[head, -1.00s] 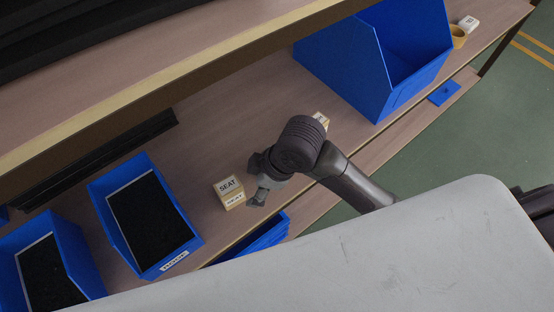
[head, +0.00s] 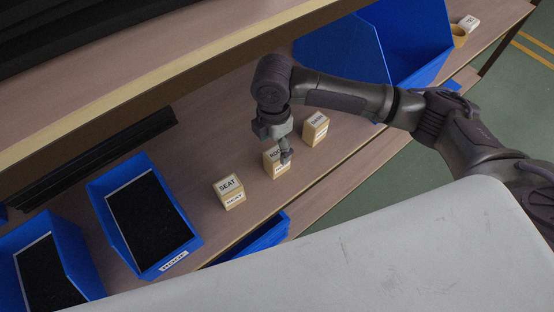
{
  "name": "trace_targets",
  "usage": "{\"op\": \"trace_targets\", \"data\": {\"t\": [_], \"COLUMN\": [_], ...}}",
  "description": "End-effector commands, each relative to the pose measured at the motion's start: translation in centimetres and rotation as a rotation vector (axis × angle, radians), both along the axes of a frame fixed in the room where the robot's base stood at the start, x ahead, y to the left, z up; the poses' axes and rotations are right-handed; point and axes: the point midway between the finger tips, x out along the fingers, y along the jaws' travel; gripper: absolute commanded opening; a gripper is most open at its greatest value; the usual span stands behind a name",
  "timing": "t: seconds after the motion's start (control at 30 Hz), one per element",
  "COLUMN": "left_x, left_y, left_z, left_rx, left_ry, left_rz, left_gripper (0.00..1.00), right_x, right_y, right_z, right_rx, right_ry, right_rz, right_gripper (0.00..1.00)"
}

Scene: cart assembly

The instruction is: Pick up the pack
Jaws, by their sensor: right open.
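Three small tan box-shaped packs with white labels stand in a row on the wooden shelf. The left one (head: 229,192) reads "SEAT". The middle one (head: 271,162) has a label starting "ROO", partly hidden by my gripper. The right one (head: 315,128) has a label I cannot read clearly. My right gripper (head: 286,156) is open and points down at the middle pack, with its fingers over that pack's right side. I cannot tell whether they touch it. My left gripper is not in view.
Blue bins with dark contents (head: 148,220) stand at the left. A large blue bin (head: 345,50) is behind my arm. A grey-white surface (head: 340,265) fills the front. An upper shelf edge (head: 190,80) crosses above.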

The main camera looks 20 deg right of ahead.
Motion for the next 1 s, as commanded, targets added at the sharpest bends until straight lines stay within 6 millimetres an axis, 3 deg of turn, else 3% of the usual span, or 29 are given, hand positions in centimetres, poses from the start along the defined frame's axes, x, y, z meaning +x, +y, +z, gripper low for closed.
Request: {"op": "trace_targets", "data": {"t": [0.1, 0.33, 0.6, 0.93, 1.0], "left_x": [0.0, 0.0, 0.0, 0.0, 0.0], "left_y": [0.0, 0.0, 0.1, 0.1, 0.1], "left_z": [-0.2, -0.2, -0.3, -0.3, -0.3], "left_rx": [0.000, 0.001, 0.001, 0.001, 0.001], "left_ry": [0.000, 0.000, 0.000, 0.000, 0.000], "left_rz": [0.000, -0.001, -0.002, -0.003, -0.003], "left_gripper": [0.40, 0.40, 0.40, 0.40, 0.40], "right_x": [0.0, -0.1, -0.2, -0.2, -0.2], "right_y": [0.0, -0.1, -0.7, -0.7, -0.7], "right_z": [-1.9, -3.5, -7.3, -8.0, -8.0], "right_rx": [0.001, 0.000, 0.001, 0.001, 0.001], "right_ry": [0.001, 0.000, 0.000, -0.003, -0.003], "right_rz": [-0.002, -0.001, -0.001, 0.000, 0.000], "right_gripper": [0.76, 0.76, 0.76, 0.76, 0.64]}}
